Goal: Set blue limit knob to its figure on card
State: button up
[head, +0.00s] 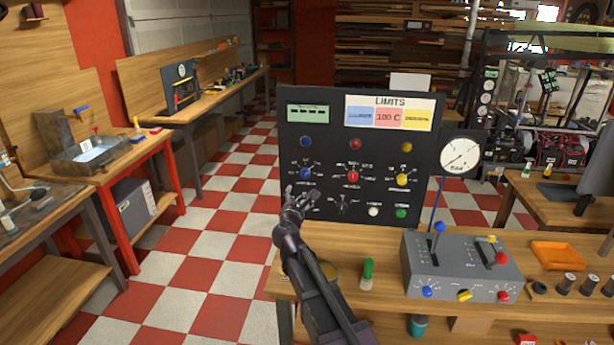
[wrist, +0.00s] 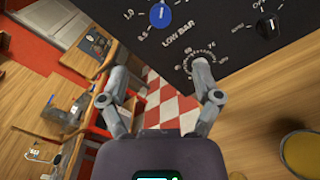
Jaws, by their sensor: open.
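The black panel (head: 335,135) stands upright on the bench. Its blue limit knob (head: 305,173) is at the left of the row of dial knobs. In the wrist view the blue knob (wrist: 160,15) is at the top edge, with a white mark, figures 0.5 and 1.0 and the words LOW BAR below. The LIMITS card (head: 389,111) has blue, red and yellow fields; red reads 100 C, the blue figure is too small to read. My gripper (head: 303,192) is open and empty, just below the blue knob and apart from it. Its fingers (wrist: 160,72) are spread wide.
A red knob (head: 353,175) and a yellow knob (head: 402,179) sit right of the blue one. A smaller dial and black knob (wrist: 268,25) are close by.

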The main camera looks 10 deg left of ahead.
aim_at(305, 175)
jog(key=shift+w, duration=0.15)
jog(key=w, duration=1.3)
jog(key=shift+w+d, duration=0.3)
jog(key=shift+c, duration=0.2)
